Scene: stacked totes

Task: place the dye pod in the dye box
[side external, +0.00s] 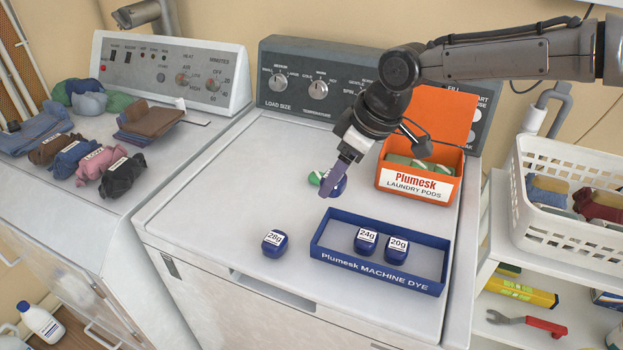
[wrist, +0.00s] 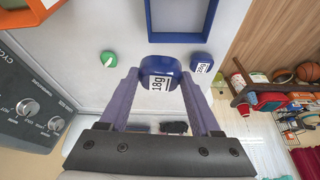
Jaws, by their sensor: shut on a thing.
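My gripper (side external: 333,183) is shut on a dark blue dye pod (wrist: 158,72) labelled 18g, with a purple finger on each side of it in the wrist view. In the side view the held pod (side external: 340,188) is partly hidden by the fingers, behind the dye box; I cannot tell if it touches the machine top. The blue dye box (side external: 380,275) is an open, shallow tray marked "Plumesk MACHINE DYE". A 24g pod (side external: 366,241) and a 20g pod (side external: 397,250) sit inside it, with bare floor at the left and right. Another pod (side external: 274,243), labelled 28g, lies outside, left of the box.
A green and white pod (side external: 316,178) lies close to the left of my gripper. The open orange laundry pod box (side external: 418,186) stands behind the dye box. A white basket (side external: 570,228) is at the right. The washer top is clear at the left.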

